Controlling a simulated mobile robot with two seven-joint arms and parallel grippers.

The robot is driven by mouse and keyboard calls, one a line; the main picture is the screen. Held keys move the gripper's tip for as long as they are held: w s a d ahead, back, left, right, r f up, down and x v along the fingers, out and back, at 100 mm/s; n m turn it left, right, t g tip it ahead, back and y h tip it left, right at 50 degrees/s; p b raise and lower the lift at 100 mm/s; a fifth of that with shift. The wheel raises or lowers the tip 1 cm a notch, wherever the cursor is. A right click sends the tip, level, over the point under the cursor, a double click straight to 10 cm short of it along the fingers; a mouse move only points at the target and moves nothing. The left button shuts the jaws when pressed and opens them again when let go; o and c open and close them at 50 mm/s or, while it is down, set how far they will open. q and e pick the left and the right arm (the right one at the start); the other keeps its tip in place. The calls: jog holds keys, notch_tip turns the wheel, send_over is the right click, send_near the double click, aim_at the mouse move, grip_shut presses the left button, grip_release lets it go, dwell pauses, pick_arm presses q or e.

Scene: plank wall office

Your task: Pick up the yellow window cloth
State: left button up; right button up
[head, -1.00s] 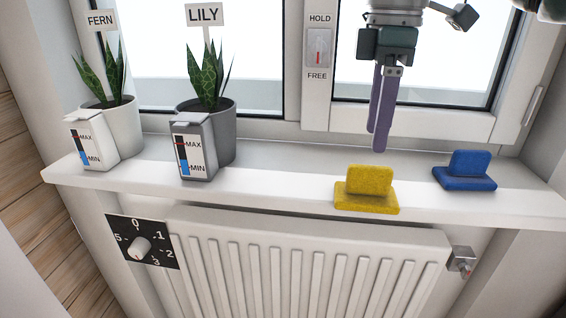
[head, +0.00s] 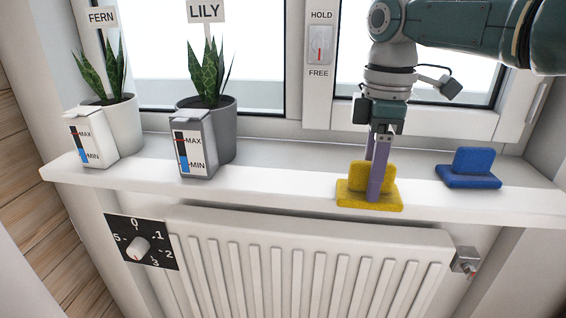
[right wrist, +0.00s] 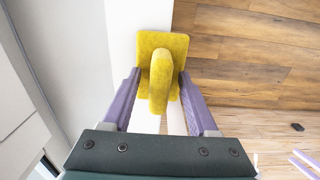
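The yellow window cloth (head: 353,193) sits on the white windowsill, right of the middle in the head view. It has a flat base and an upright grip part. My right gripper (head: 373,182) is lowered over it, with one purple finger in front of the upright part and the other behind. In the right wrist view the cloth (right wrist: 158,85) stands between the two spread fingers (right wrist: 160,78), with gaps beside the upright part. The gripper is open. My left gripper is not in view.
A blue cloth (head: 470,168) stands on the windowsill (head: 280,182) to the right. Fern (head: 124,128) and lily (head: 222,125) pots with level gauges stand at the left. A radiator (head: 300,255) with a dial (head: 140,247) is below. The sill between lily and yellow cloth is clear.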

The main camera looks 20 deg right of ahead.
grip_shut()
dwell(0.3)
dwell(0.3)
jog(key=a+r+m+p, duration=0.3)
jog(key=r+p, duration=0.4)
jog(key=r, duration=1.9)
jog(key=s+a+r+m+p, duration=0.5)
jog(key=s+a+m+p, duration=0.35)
jog(key=s, duration=0.35)
jog(key=s+r+p, duration=0.2)
jog(key=r+p, duration=1.5)
jog(key=p, duration=0.1)
jog(key=s+r+p, duration=0.3)
jog(key=r+p, duration=1.5)
jog(key=p, duration=0.1)
jog(key=shift+s+a, duration=0.15)
jog(key=shift+a, duration=0.3)
